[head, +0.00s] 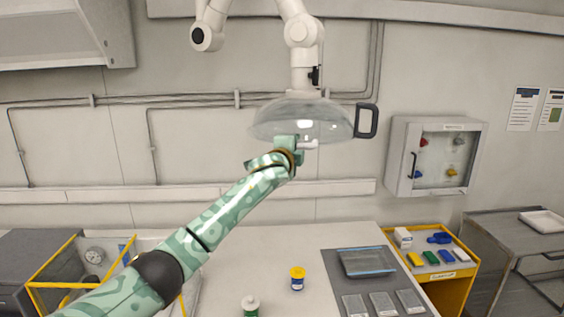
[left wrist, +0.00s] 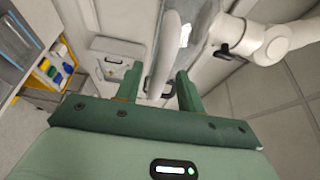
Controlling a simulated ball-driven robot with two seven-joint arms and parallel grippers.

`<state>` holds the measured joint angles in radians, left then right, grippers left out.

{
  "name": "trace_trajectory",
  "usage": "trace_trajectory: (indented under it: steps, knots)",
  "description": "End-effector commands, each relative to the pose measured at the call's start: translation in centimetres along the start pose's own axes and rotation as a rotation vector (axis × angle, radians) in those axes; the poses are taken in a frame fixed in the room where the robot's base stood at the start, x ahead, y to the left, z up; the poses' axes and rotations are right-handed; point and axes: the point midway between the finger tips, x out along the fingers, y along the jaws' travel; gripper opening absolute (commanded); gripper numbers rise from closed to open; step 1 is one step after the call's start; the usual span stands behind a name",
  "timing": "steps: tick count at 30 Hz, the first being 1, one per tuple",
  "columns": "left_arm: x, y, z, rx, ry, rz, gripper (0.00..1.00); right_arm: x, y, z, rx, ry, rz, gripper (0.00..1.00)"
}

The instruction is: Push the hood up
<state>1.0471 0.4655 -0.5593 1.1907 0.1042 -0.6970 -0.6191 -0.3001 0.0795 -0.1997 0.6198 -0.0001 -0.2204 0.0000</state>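The hood is a clear dome (head: 302,120) hanging from a white jointed arm, above the bench. A dark loop handle (head: 367,121) is on its right side, and a short white bar (head: 308,144) shows at its lower rim. My left gripper (head: 287,142) is raised at the hood's lower front edge and overlaps it in the head view. In the left wrist view its two green fingers (left wrist: 159,82) are apart, with a pale bar (left wrist: 162,55) showing in the gap, clear of both fingers. I cannot tell whether the gripper touches the hood. My right gripper is not in view.
A wall cabinet (head: 436,155) is right of the hood. A yellow bin (head: 452,292) stands at the bench's right.

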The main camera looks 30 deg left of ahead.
Motion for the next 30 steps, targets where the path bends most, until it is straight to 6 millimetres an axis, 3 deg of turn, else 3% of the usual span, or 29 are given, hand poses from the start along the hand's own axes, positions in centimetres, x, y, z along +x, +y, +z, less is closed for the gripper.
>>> trace_trajectory:
  steps: [12,18,23,30]
  knots:
    - [-9.3,0.4,0.0,0.003,0.002,-0.001,0.38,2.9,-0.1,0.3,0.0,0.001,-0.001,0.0]
    - [-13.0,0.2,0.1,0.002,0.001,-0.001,0.38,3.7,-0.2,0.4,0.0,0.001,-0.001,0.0]
    - [-14.3,0.1,0.1,0.003,0.0,0.0,0.38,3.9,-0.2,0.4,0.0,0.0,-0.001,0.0]
    - [-14.5,0.0,0.1,0.002,-0.001,0.0,0.38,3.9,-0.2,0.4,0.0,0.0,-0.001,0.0]
